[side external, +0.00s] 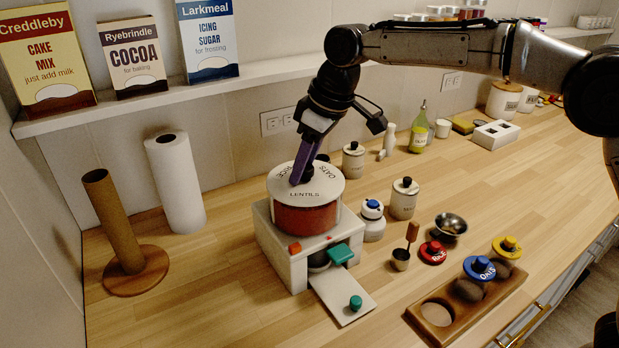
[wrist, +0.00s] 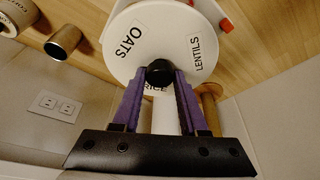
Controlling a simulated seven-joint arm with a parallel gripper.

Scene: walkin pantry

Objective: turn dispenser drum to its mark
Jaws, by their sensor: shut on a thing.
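The dispenser drum (side external: 305,218) has a rust-red body and a white lid (side external: 330,182), and sits on a white box base (side external: 292,268). The lid carries the words LENTILS, OATS and RICE; LENTILS faces the front in the side view. My gripper (side external: 300,178) comes down from above with its purple fingers shut on the black knob at the lid's centre. The wrist view shows the knob (wrist: 159,72) between the fingertips, with RICE partly hidden behind them. A small red spot (side external: 329,238) on the base's top front edge may be the mark; I cannot be sure.
A teal tab (side external: 340,254) and a pale slide with a green knob (side external: 355,302) stick out in front of the base. A paper roll (side external: 175,185) and a brown post (side external: 112,220) stand left. Jars, a scoop and a wooden lid holder (side external: 440,311) stand right.

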